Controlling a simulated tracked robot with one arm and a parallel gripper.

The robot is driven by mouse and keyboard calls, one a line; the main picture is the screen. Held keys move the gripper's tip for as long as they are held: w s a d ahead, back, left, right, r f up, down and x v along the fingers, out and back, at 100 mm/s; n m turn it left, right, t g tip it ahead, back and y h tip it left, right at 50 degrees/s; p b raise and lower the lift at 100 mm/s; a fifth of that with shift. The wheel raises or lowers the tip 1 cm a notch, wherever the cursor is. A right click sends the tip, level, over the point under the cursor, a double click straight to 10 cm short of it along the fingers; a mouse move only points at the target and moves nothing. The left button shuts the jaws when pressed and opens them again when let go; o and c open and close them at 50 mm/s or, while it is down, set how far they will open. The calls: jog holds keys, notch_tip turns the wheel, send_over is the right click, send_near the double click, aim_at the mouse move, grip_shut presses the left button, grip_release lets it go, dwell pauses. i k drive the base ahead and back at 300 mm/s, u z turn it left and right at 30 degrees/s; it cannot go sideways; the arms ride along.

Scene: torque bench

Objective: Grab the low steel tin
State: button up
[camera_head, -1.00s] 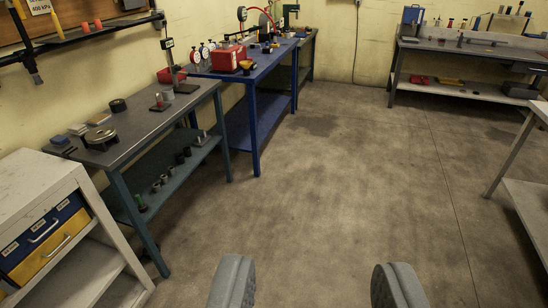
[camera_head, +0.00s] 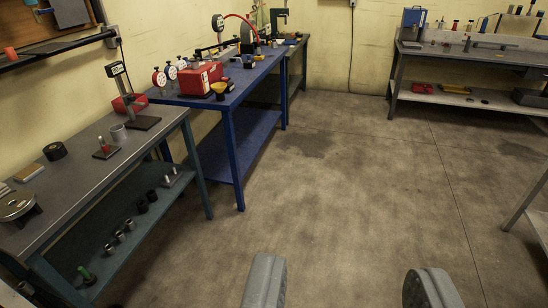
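I cannot tell for sure which thing is the low steel tin. A low, round, steel-coloured object (camera_head: 16,206) sits on the near grey bench at the left edge, partly cut off by the frame. A small grey cylinder (camera_head: 118,132) stands farther back on the same bench, beside a gauge stand. My gripper (camera_head: 347,286) is open and empty, its two grey fingers wide apart at the bottom of the view. It is over the open floor, to the right of the bench and away from both objects.
The near grey bench (camera_head: 75,160) runs along the left, with small parts on its lower shelf. A blue bench (camera_head: 240,88) with a red box (camera_head: 200,78) stands beyond it. Another bench (camera_head: 470,52) is at the back right. The floor (camera_head: 340,190) between is clear.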

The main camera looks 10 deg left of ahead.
aim_at(118, 132)
jog(key=u, duration=0.15)
jog(key=i, duration=1.35)
jog(key=u, duration=0.95)
jog(key=i, duration=1.4)
jog(key=u, duration=0.75)
jog(key=i, duration=0.45)
jog(key=u, duration=0.2)
